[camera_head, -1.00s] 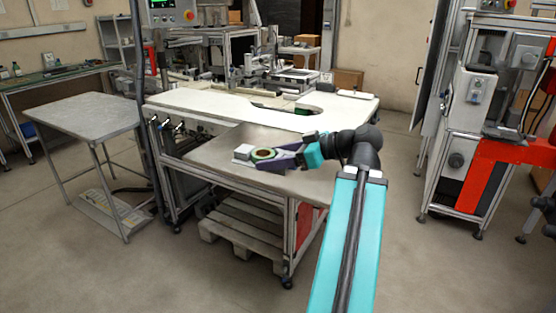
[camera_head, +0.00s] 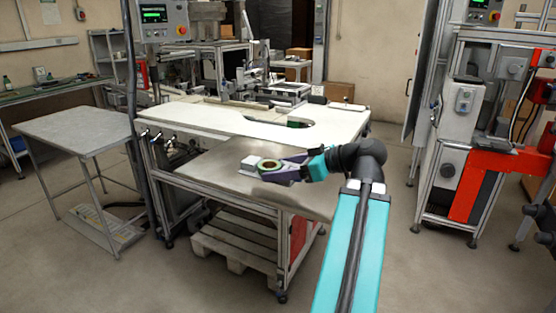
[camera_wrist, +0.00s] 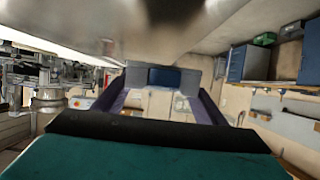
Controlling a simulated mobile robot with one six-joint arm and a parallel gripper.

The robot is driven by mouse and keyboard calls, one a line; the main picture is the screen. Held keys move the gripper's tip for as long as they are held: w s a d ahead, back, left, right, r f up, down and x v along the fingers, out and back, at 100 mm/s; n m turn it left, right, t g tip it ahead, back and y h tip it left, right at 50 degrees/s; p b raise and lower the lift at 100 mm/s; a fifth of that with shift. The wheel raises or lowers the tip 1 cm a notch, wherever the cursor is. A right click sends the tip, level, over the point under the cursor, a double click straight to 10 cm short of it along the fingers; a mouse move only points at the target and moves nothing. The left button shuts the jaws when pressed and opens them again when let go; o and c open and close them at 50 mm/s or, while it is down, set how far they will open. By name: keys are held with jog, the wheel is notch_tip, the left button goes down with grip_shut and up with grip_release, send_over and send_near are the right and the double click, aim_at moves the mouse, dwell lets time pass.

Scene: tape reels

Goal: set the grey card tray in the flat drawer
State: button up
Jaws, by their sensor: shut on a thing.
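My gripper (camera_head: 262,165), with purple fingers, reaches left over the grey metal surface in front of the white worktop. It is shut on a small pale grey piece (camera_head: 249,161), seemingly the grey card tray. A round ring (camera_head: 270,165) with a green rim and dark centre shows between the fingers; whether it lies in the tray I cannot tell. In the wrist view my gripper (camera_wrist: 164,76) shows purple fingers with grey pads at their ends and a dark blue patch between them. I cannot make out the flat drawer in either view.
The grey metal surface (camera_head: 205,172) is bare to the left of my gripper. The white worktop (camera_head: 190,118) stands higher behind it, with machinery at the back. A grey side table (camera_head: 75,127) stands empty at left. A wooden pallet (camera_head: 235,240) lies below.

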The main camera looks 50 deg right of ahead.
aim_at(280, 162)
jog(key=shift+w+d+r+p, duration=0.15)
jog(key=shift+w+d+p, duration=0.4)
jog(key=shift+p, duration=0.15)
jog(key=shift+d+p, duration=0.1)
jog(key=shift+p, duration=0.6)
jog(key=p, duration=0.4)
jog(key=shift+w+d, duration=0.4)
jog(key=p, duration=0.6)
jog(key=shift+w+d, duration=0.3)
jog(key=shift+w, duration=0.1)
jog(key=w+d, duration=0.2)
jog(key=w+d+f+p, duration=0.1)
jog(key=w+d, duration=0.1)
jog(key=d, duration=0.1)
jog(key=w+d+p, duration=0.1)
jog(key=w+d, duration=0.2)
jog(key=shift+f, duration=0.3)
jog(key=shift+f, duration=0.1)
jog(key=shift+f+p, duration=0.85)
jog(key=shift+f, duration=0.8)
